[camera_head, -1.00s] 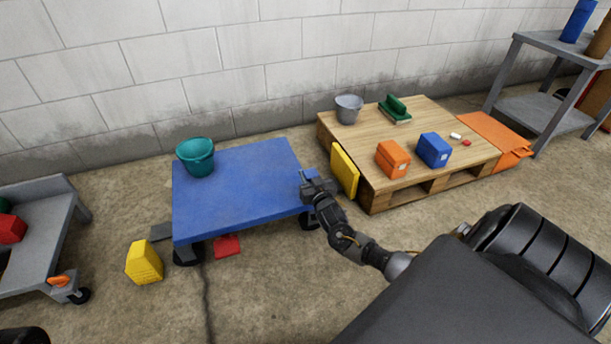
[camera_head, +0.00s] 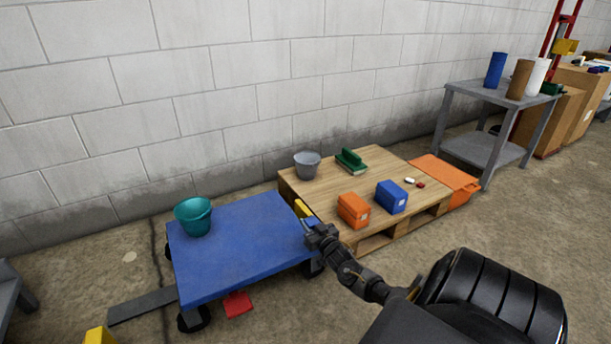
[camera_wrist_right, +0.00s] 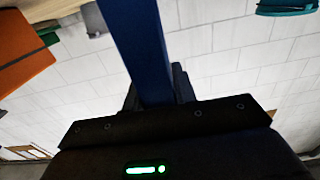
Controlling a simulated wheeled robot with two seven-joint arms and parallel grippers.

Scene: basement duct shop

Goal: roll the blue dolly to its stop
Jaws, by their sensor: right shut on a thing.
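The blue dolly (camera_head: 240,250) stands on the concrete floor, a flat blue deck on dark casters, with a teal bucket (camera_head: 193,217) on its far left corner. My right gripper (camera_head: 309,232) is shut on the dolly's right edge. In the right wrist view the blue edge (camera_wrist_right: 137,45) runs between the fingers. A yellow block (camera_head: 302,209) stands upright between the dolly and the pallet's left side, partly hidden by the dolly and gripper. Whether the dolly touches it, I cannot tell. My left gripper is not in view.
A wooden pallet (camera_head: 310,190) on the right bears a grey bucket (camera_head: 307,165), an orange box (camera_head: 354,210) and a blue box (camera_head: 391,197). A red piece (camera_head: 238,304) lies by the dolly's front. A grey flat strip (camera_head: 143,306) lies left of it. A block wall stands behind.

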